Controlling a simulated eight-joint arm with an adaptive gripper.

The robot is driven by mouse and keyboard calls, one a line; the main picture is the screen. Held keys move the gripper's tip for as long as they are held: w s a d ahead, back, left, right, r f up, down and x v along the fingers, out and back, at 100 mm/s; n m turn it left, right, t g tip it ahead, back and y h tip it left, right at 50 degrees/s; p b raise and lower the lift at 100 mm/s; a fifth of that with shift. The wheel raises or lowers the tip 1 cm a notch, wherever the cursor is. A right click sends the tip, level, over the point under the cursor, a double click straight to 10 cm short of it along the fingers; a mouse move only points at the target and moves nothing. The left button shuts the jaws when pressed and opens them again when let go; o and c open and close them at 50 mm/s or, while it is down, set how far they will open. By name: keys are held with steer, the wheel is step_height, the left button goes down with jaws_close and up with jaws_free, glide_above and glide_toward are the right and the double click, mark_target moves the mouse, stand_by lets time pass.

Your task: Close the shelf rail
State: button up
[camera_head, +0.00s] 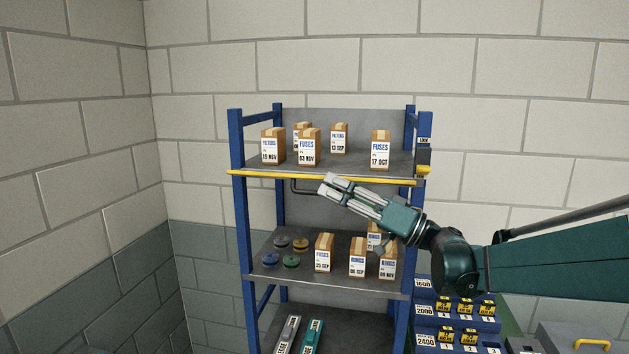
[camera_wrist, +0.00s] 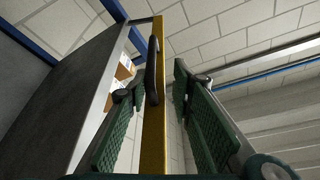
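The yellow shelf rail (camera_head: 270,174) runs level along the front of the upper shelf, at about the height of the shelf's edge. A dark handle (camera_head: 299,190) hangs below its left half. In the wrist view the rail (camera_wrist: 155,140) and its black handle (camera_wrist: 152,72) appear between my two fingers. My gripper (camera_head: 328,185) is open, its fingertips just right of the handle and below the rail in the head view. In the wrist view my gripper (camera_wrist: 158,82) shows a gap around the handle; I cannot tell whether either finger touches it.
A dark catch block (camera_head: 423,157) with small labels sits on the right post, above the rail's right end. Boxes such as a fuses box (camera_head: 308,147) stand on the upper shelf (camera_head: 350,164). More boxes and discs stand on the shelf below (camera_head: 300,277).

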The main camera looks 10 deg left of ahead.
steer(key=shift+x, duration=2.9)
jaws_close()
